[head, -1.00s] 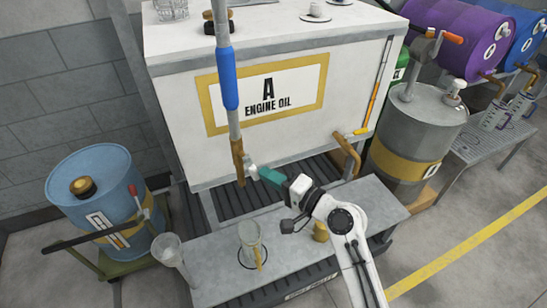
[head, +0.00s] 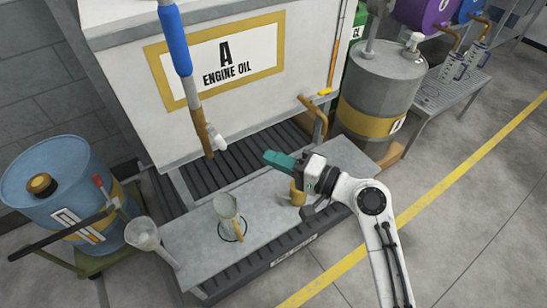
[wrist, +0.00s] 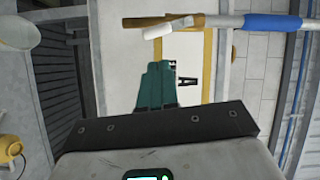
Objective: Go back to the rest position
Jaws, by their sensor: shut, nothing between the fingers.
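My gripper (head: 268,157) has teal fingers and is shut and empty. In the head view it hangs in free air in front of the white engine oil tank, above the grey bench. In the wrist view the teal fingers (wrist: 158,84) are together. The hanging dispensing nozzle (head: 203,130) has a blue sleeve, a brown-gold handle and a white tip. It is left of my gripper and apart from it. In the wrist view the nozzle's white tip (wrist: 158,32) shows beyond my fingers.
A clear jug (head: 228,212) stands in a ring on the grey bench (head: 190,247). A brass-coloured can (head: 298,192) stands behind my wrist. A blue drum (head: 60,180) and a funnel (head: 143,234) are at left. A grey drum (head: 375,95) stands at right. Open floor lies at right.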

